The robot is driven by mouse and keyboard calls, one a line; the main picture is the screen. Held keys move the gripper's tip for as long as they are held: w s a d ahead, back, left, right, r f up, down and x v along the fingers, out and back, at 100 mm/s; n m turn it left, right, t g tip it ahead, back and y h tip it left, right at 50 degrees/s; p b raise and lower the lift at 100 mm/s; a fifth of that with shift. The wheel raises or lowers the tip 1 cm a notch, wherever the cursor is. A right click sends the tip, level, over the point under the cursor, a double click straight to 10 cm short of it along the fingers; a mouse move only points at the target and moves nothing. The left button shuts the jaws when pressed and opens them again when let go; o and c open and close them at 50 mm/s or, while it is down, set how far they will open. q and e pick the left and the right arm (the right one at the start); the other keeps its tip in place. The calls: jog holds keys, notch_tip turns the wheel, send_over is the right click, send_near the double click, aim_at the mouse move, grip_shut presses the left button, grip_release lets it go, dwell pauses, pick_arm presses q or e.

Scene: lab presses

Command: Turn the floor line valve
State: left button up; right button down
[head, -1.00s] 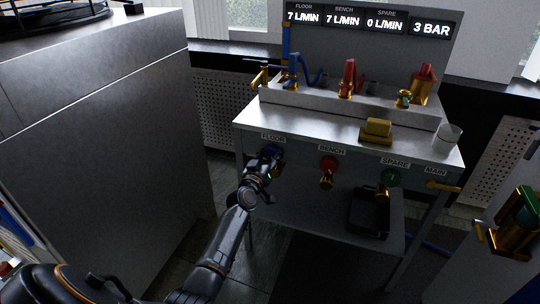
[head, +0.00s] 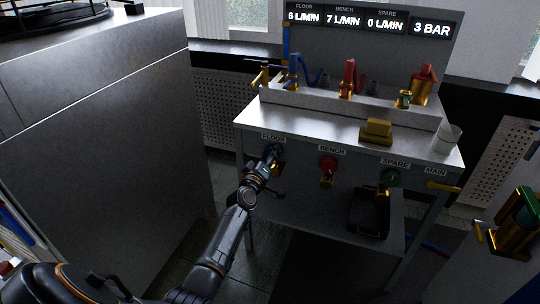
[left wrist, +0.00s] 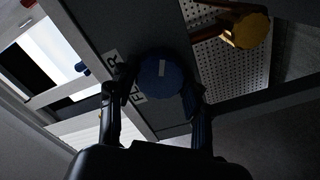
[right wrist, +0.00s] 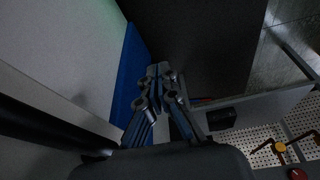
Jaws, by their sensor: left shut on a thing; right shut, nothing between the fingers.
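The floor line valve is a blue round knob (head: 277,149) under the FLOOR label on the bench front. My left gripper (head: 271,158) is at the knob and partly covers it. In the left wrist view the knob (left wrist: 161,72) sits between the two fingers of my left gripper (left wrist: 160,92), with a pale mark on its face. The gripper is shut on it. The FLOOR readout (head: 303,17) on the display shows 6 L/MIN. My right gripper (right wrist: 160,78) is shut and empty in the right wrist view, away from the valve.
A grey cabinet (head: 100,140) fills the left.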

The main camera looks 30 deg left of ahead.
pick_arm(q)
jog(key=shift+n, duration=1.5)
jog(key=o, duration=1.1)
jog(key=shift+o, duration=0.2)
jog(key=v, duration=1.2)
